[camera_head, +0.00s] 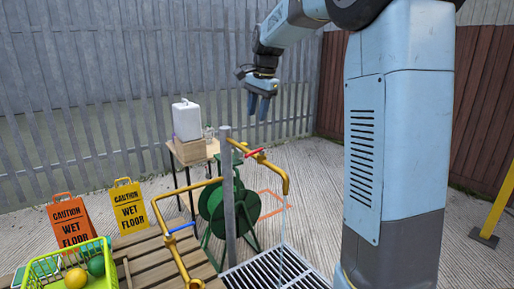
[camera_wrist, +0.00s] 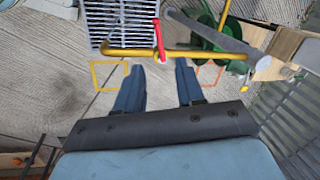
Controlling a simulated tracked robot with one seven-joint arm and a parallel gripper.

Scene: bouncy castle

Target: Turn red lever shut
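The red lever (camera_head: 254,152) sits on top of a yellow pipe (camera_head: 268,163) with a downturned spout, beside a grey post (camera_head: 228,190). In the wrist view the red lever (camera_wrist: 159,38) points across the yellow pipe (camera_wrist: 125,52), toward the picture's top. A thin pale stream (camera_head: 282,235) hangs below the spout, seemingly water. My gripper (camera_head: 259,106) is above the lever, pointing down, apart from it. In the wrist view my gripper (camera_wrist: 159,66) has its fingers spread, with nothing between them; the lever shows just beyond the gap.
A second yellow pipe (camera_head: 161,215) carries a blue lever (camera_head: 182,228). A green hose reel (camera_head: 215,205) stands behind the post, a floor grate (camera_head: 265,272) below the spout. A small table (camera_head: 190,155) holds a white canister (camera_head: 187,120). Caution signs (camera_head: 131,205) stand left.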

